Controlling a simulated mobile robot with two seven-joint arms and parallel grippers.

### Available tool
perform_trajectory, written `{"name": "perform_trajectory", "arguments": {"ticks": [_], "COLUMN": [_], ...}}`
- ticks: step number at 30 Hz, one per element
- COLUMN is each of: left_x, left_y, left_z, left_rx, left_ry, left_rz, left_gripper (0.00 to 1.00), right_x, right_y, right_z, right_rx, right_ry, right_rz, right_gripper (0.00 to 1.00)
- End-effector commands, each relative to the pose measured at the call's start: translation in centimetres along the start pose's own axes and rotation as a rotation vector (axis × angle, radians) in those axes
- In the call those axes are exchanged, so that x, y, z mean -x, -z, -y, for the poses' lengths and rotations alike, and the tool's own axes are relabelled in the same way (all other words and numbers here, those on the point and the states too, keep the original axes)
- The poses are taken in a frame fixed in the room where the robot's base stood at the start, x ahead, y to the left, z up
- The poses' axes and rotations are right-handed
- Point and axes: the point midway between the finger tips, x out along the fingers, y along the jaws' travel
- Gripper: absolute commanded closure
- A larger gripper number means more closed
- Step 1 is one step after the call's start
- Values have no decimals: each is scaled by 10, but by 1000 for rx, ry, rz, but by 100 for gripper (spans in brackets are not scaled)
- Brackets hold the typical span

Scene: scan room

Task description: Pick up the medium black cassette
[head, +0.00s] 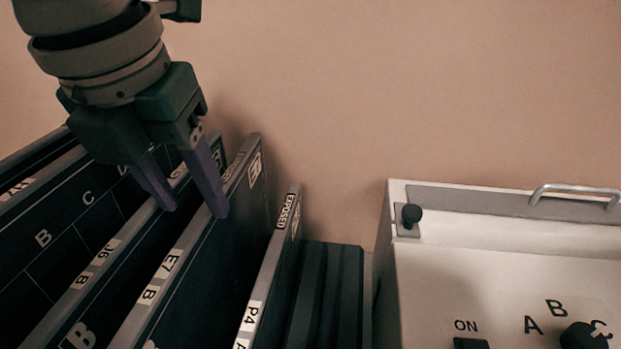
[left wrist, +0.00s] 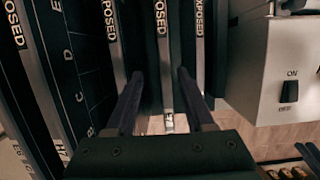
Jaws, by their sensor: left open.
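Several black cassettes with grey edges and printed labels stand upright side by side in a rack; which is the medium one is not marked. My left gripper (head: 193,209) is open, its purple fingers pointing down among the cassettes. In the left wrist view, its fingers (left wrist: 160,74) lie on either side of the edge of one cassette (left wrist: 163,55), apart from it. This seems to be the cassette labelled E7 (head: 150,292) in the head view. The cassette labelled P4 (head: 262,285) stands lower to its right; the one labelled J6 (head: 97,265) stands to its left.
Dark empty-looking rack slots (head: 328,300) lie right of the cassettes. A white machine box (head: 470,270) with an ON switch, a dial and a metal handle stands further right. A plain wall (head: 400,80) rises behind. Neighbouring cassettes leave narrow gaps around the fingers.

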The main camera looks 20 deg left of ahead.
Motion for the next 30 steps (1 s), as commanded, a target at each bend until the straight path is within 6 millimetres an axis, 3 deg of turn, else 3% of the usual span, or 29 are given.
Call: {"name": "perform_trajectory", "arguments": {"ticks": [15,24,30], "left_x": [-66,-73,-73], "left_y": [-5,-6,-6], "left_z": [6,6,6], "left_rx": [3,1,1], "left_ry": [1,2,2], "left_rz": [0,2,3], "left_gripper": [46,46,66], "right_x": [-9,-9,-9], "right_y": [-3,-3,-3], "right_z": [-3,-2,-1], "right_rx": [10,9,5], "right_ry": [-10,-8,-4], "right_rz": [1,1,1], "right_gripper": [75,75,75]}}
